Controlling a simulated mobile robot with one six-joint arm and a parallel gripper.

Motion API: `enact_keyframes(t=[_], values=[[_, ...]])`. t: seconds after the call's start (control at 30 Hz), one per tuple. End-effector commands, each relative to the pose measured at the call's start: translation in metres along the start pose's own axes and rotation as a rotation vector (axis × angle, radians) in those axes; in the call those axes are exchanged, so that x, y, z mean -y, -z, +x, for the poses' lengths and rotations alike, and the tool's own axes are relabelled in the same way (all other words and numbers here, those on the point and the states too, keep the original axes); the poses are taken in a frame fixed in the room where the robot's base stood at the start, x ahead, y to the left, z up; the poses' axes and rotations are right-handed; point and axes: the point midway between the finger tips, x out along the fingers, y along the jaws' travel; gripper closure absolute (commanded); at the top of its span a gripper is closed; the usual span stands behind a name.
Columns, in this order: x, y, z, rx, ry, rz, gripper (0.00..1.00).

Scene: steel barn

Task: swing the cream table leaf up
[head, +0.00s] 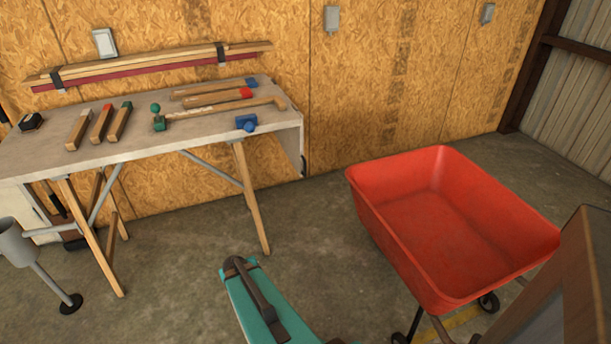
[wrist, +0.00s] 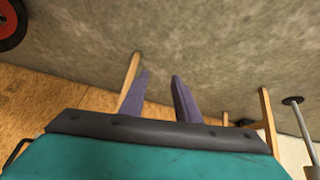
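The workbench table (head: 160,125) stands against the wooden wall at the left of the head view, with a pale cream-grey top. At its right end, a cream leaf (head: 291,143) seems to hang down, seen nearly edge-on, with a small dark fitting at its lower right edge. My gripper's two purple fingers (wrist: 161,76) are apart and empty in the wrist view, over bare floor with table legs beyond. My teal arm shows at the bottom of the head view, in front of and below the table; the fingers do not show there. The leaf is not clear in the wrist view.
A red wheelbarrow (head: 440,215) stands right of the table. Several wooden-handled tools and blocks lie on the tabletop, including a red-ended one (head: 103,122). A grey funnel-topped stand (head: 30,255) is at the left. Concrete floor (head: 310,240) between table and wheelbarrow is clear.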

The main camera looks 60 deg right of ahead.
Motion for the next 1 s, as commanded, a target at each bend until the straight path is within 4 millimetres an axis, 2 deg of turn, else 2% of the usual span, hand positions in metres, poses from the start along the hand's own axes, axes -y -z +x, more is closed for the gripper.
enact_keyframes(t=[0.03,0.2,0.33,0.5,0.8,0.9,1.0], values=[[-0.018,0.015,0.015,-0.055,-0.013,0.032,0.71],[-0.076,0.068,0.029,-0.235,-0.045,0.114,0.71],[-0.124,0.104,0.033,-0.372,-0.068,0.166,0.71],[-0.189,0.143,0.028,-0.548,-0.097,0.216,0.71],[-0.303,0.186,-0.001,-0.835,-0.134,0.251,0.71],[-0.332,0.193,-0.015,-0.912,-0.140,0.249,0.71],[-0.353,0.196,-0.026,-0.966,-0.142,0.245,0.71]])
